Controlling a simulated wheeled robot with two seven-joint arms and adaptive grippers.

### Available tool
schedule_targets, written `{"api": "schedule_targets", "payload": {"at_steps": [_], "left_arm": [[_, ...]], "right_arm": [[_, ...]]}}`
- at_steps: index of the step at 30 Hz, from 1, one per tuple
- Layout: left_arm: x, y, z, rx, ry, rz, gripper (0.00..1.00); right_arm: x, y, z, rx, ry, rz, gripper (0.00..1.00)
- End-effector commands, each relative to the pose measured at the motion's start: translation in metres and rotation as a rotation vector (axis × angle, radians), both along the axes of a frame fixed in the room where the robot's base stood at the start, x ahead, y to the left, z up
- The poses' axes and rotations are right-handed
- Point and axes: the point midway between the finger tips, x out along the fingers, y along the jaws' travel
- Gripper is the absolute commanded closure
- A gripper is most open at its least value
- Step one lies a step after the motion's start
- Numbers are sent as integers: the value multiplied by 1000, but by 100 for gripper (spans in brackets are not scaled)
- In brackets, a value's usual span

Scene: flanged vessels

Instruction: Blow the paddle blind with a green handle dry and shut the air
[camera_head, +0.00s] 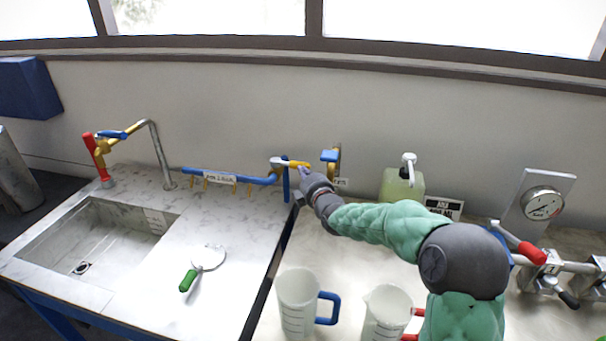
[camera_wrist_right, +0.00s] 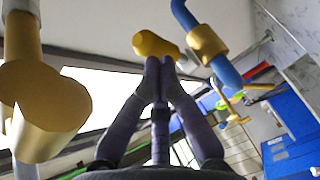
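The paddle blind (camera_head: 208,258) lies on the pale marble counter to the right of the sink, its green handle (camera_head: 188,280) pointing front left. Whether its disc is wet is too small to tell. The blue air pipe (camera_head: 230,178) with brass nozzles and a label runs behind it along the counter. A yellow valve handle (camera_head: 298,163) sits at the pipe's right end. My right gripper (camera_head: 303,172) is at this handle. In the right wrist view, its fingertips (camera_wrist_right: 160,61) are together against the yellow handle (camera_wrist_right: 155,44), with no clear grip around it. My left gripper is out of view.
The sink (camera_head: 95,240) and its tap (camera_head: 155,150) are on the left. Two clear jugs (camera_head: 297,300) (camera_head: 385,310) stand at the front of the right counter. A soap bottle (camera_head: 402,185), a gauge (camera_head: 543,205) and red-handled pipework (camera_head: 532,253) are at the right.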

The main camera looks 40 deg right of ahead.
Motion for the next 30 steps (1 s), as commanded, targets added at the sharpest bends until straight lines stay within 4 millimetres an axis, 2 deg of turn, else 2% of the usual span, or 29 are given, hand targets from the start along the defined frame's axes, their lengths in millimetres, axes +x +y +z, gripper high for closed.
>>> {"api": "schedule_targets", "payload": {"at_steps": [11, 30], "left_arm": [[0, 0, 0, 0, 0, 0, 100], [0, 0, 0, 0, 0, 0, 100]], "right_arm": [[-7, -3, 6, -3, -11, -10, 100], [-100, 29, 9, -3, -4, -2, 100]]}}
